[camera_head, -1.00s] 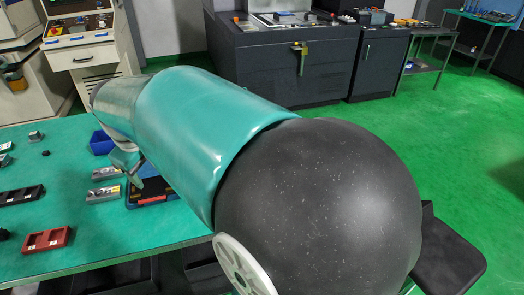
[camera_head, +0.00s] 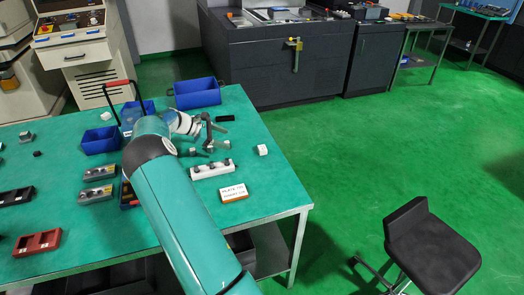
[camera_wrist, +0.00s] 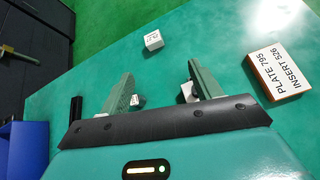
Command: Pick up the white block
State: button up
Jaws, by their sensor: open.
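A small white block (camera_head: 262,150) sits on the green table near its right edge. In the wrist view the white block (camera_wrist: 153,40) lies beyond my fingertips, roughly in line with the gap between them, with faint dark marks on it. My gripper (camera_head: 222,137) is open, to the left of the block in the head view. In the wrist view my gripper (camera_wrist: 159,76) has its two fingers well apart, and they do not touch the block.
A white holder (camera_head: 212,170) and a label sign (camera_head: 233,193) stand near my gripper; the sign also shows in the wrist view (camera_wrist: 283,70). Blue bins (camera_head: 197,93) are at the back. Grey and red holders (camera_head: 37,242) lie left. A black chair (camera_head: 430,245) stands off the table.

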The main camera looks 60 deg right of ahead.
jog(key=n+g+h, duration=0.1)
jog(key=n+g, duration=0.1)
send_near(262, 147)
jog(key=x, duration=1)
jog(key=shift+s+f, duration=0.1)
jog(key=shift+s, duration=0.2)
jog(key=c, duration=1.2)
